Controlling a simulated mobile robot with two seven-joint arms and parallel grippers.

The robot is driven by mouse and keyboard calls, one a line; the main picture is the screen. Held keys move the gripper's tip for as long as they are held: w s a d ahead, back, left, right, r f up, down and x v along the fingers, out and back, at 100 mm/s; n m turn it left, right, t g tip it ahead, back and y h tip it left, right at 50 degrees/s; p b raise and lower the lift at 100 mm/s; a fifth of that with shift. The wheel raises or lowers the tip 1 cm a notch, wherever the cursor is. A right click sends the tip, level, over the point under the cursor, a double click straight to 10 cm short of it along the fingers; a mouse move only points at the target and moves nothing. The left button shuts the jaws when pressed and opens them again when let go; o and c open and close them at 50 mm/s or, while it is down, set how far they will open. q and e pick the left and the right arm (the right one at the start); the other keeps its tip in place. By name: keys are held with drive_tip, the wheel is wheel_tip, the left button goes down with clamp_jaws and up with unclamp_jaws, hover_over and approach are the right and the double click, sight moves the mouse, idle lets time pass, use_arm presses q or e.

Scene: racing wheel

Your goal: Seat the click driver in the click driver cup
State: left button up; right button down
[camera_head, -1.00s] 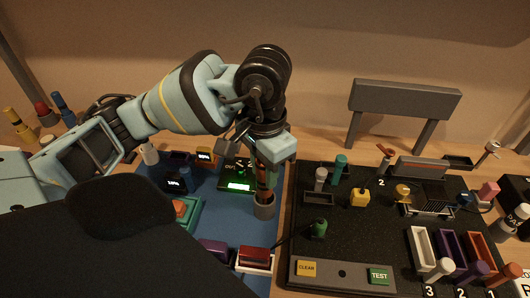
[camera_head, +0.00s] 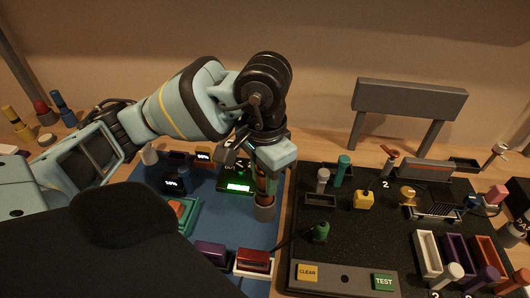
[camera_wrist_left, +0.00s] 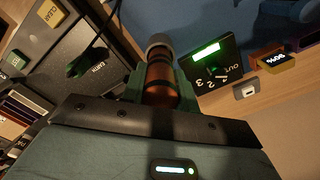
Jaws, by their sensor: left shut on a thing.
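My left gripper (camera_head: 266,168) points down over the blue mat and is shut on the click driver (camera_head: 262,183), an orange-copper cylinder with dark bands. The driver (camera_wrist_left: 160,82) also shows between the jaws in the left wrist view. The click driver cup (camera_head: 264,208) is a small grey cylinder directly below the gripper. In the wrist view the grey cup (camera_wrist_left: 158,41) lines up with the far end of the driver. The driver's lower end meets the cup's rim in the picture; how deep it sits inside is hidden. My right gripper is not in view.
A green-lit display box (camera_head: 238,177) stands close behind and left of the cup. A dark red block (camera_head: 253,261) lies in front. The black board (camera_head: 370,235) with pegs, trays and buttons is just to the right, with a dark cable near its left edge.

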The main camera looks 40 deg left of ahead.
use_arm(q)
drive_tip(key=shift+f+b, duration=0.4)
drive_tip(key=shift+f, duration=0.15)
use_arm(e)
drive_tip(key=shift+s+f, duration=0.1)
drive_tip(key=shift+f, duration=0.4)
use_arm(q)
drive_tip(key=o, duration=1.2)
drive_tip(key=shift+c, duration=0.2)
wheel_tip(320, 180, up, 4)
drive_tip(key=shift+p, duration=0.3)
wheel_tip(320, 180, up, 3)
drive_tip(key=shift+r+p, duration=0.1)
drive_tip(key=shift+p, duration=0.2)
drive_tip(key=shift+r, duration=0.3)
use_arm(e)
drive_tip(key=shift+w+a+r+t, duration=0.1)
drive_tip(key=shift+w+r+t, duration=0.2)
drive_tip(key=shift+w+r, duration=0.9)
